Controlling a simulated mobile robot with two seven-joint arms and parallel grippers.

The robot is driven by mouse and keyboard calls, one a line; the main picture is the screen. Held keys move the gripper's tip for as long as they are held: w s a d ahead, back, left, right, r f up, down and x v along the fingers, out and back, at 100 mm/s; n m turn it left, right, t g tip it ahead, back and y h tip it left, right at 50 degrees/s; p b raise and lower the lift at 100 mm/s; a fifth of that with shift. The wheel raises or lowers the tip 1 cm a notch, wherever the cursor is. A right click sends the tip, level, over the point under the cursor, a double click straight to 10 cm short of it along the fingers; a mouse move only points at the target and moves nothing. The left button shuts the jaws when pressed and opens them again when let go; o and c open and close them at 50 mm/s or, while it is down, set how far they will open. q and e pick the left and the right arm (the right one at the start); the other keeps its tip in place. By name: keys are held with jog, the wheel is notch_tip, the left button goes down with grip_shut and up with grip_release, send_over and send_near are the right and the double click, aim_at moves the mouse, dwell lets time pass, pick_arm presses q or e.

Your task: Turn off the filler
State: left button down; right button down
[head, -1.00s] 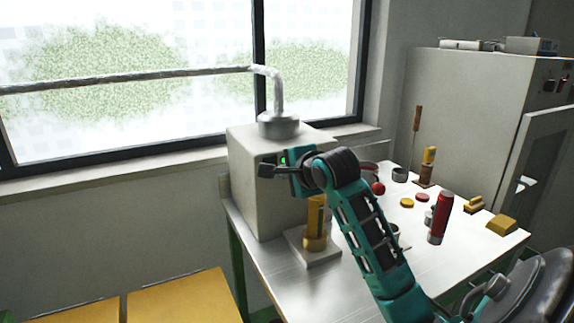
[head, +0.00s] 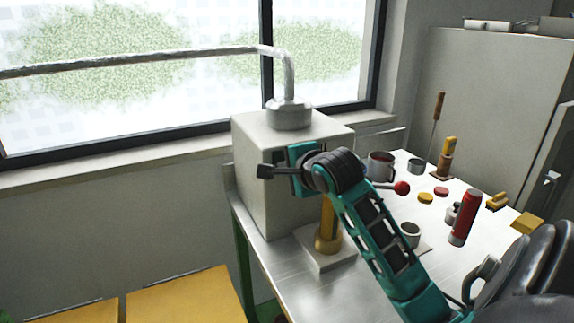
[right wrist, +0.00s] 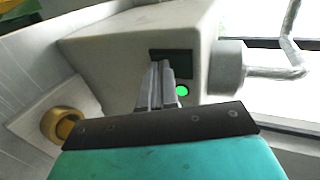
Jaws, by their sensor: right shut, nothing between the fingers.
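The filler (head: 260,185) is a pale grey box at the back left of the metal table, with a pipe entering its top. It also shows in the right wrist view (right wrist: 115,45), with a dark panel (right wrist: 182,63) and a lit green round button (right wrist: 182,91) on its front. My right gripper (right wrist: 158,68) is shut and empty. Its fingertips are in front of the filler's face, beside the green button and over part of the dark panel; I cannot tell whether they touch. In the head view my right arm hides the button. My left gripper is out of view.
A brass cylinder (head: 328,240) stands on a pale base before the filler. A red ball knob (head: 402,188), mugs, a red cylinder (head: 464,217) and small tools lie to the right. A yellow surface (head: 180,297) is at the lower left. A grey cabinet (head: 480,110) stands behind.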

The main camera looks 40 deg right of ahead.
dwell(0.3)
jog(key=t+b, duration=0.1)
jog(key=b, duration=0.1)
jog(key=t+h+b, duration=0.1)
jog(key=f+t+b, duration=0.1)
jog(key=t+b, duration=0.1)
jog(key=shift+w+d+f+b, duration=0.1)
jog(key=shift+w+b, duration=0.15)
jog(key=shift+b, duration=0.1)
dwell(0.4)
